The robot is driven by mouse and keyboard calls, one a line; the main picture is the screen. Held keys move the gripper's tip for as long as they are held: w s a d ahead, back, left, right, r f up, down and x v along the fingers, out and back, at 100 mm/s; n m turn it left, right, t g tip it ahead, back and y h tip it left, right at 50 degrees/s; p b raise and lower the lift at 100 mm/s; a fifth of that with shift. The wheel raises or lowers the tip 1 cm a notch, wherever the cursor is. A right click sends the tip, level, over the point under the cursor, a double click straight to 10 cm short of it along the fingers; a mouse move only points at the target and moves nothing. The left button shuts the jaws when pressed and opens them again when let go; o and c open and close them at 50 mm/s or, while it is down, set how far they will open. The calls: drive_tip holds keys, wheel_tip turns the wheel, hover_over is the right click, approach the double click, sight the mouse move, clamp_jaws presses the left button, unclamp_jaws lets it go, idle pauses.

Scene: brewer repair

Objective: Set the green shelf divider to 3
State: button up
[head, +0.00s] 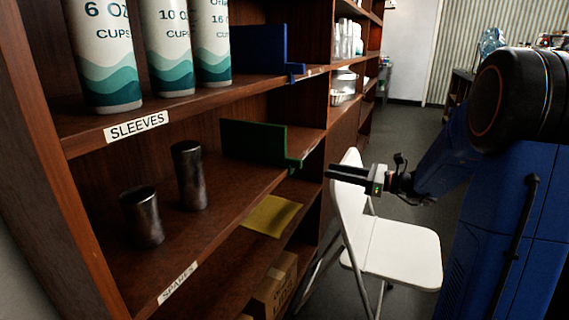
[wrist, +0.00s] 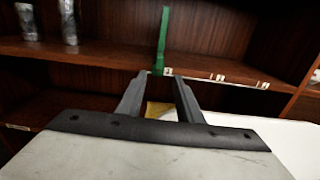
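The green shelf divider (head: 254,141) stands on the middle shelf in the head view, with a small tab at the shelf's front edge. In the wrist view the divider (wrist: 162,40) is seen nearly edge-on, upright, at the left end of a white marked strip (wrist: 220,79). The strip's numbers are too small to read. My gripper (head: 331,173) is in front of the shelf, right of the divider and apart from it. In the wrist view its two fingers (wrist: 161,76) are spread with nothing between them, pointing toward the divider's lower end.
A white folding chair (head: 390,245) stands below and behind my gripper. Two dark metal cylinders (head: 188,175) stand on the divider's shelf to the left. A blue divider (head: 260,50) and cup sleeves (head: 168,45) are on the shelf above. A yellow sheet (head: 271,215) lies below.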

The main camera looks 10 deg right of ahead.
sight(286, 162)
drive_tip(key=x, duration=1.7)
drive_tip(key=shift+s, duration=0.1)
clamp_jaws()
drive_tip(key=shift+d, duration=0.1)
